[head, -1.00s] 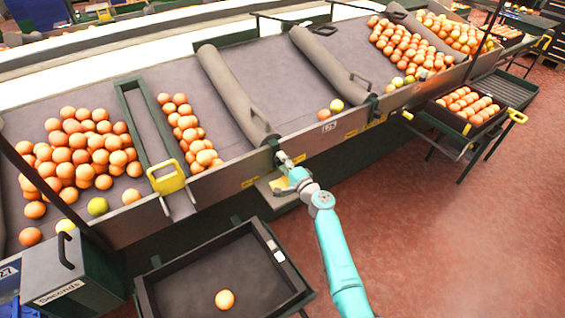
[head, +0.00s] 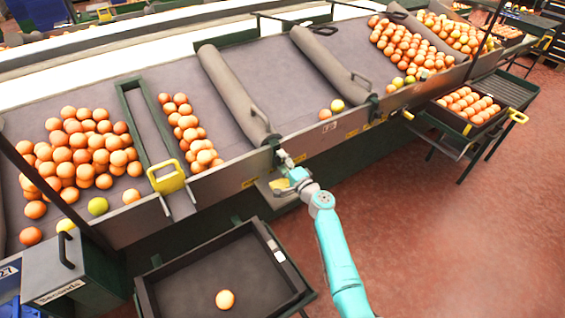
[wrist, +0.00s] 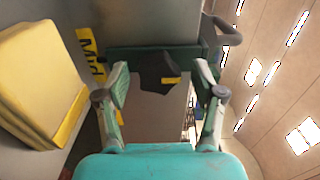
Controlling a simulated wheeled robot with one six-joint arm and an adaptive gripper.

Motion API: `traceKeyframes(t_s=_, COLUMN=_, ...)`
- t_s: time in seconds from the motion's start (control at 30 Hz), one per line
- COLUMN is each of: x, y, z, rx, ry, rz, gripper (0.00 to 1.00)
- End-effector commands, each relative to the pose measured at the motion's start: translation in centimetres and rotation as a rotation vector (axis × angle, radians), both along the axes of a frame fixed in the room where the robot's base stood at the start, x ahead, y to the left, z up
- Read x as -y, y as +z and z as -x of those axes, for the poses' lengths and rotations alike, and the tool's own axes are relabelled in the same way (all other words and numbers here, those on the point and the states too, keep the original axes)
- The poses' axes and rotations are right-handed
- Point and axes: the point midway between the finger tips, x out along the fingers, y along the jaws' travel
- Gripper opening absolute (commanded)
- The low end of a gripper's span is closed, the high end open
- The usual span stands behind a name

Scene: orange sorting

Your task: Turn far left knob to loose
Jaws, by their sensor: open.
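A dark knob (wrist: 153,70) with a small yellow mark shows in the wrist view, on a dark green bracket (wrist: 190,54) at the lower end of a grey roller. My gripper (wrist: 162,84) is open, with one finger on each side of the knob. Gaps show between the knob and both fingers, and I see no contact. In the head view my gripper (head: 285,159) is at the front edge of the sloped table, by the lower end of the left roller (head: 232,92). The knob cannot be made out clearly there.
A yellow block (wrist: 40,85) and a yellow label (wrist: 88,55) are left of my gripper in the wrist view. Piles of oranges (head: 85,150) lie on the sloped table. A dark tray (head: 165,292) with one orange stands below.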

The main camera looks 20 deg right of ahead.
Motion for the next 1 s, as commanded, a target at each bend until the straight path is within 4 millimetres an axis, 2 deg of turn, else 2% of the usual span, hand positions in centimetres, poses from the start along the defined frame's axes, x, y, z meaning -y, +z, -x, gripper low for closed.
traceKeyframes(t_s=0.13, x=0.2, y=-0.1, z=0.5, rx=0.0, ry=-0.001, rz=0.0, gripper=0.68)
traceKeyframes(t_s=0.27, x=0.7, y=-0.1, z=1.8, rx=-0.001, ry=-0.001, rz=0.0, gripper=0.68)
traceKeyframes(t_s=0.7, x=3.1, y=-0.1, z=9.3, rx=-0.001, ry=-0.002, rz=0.001, gripper=0.68)
traceKeyframes(t_s=0.83, x=3.5, y=-0.1, z=10.6, rx=-0.001, ry=-0.001, rz=0.0, gripper=0.68)
traceKeyframes(t_s=1.0, x=3.7, y=0.0, z=11.4, rx=0.0, ry=0.0, rz=0.0, gripper=0.68)
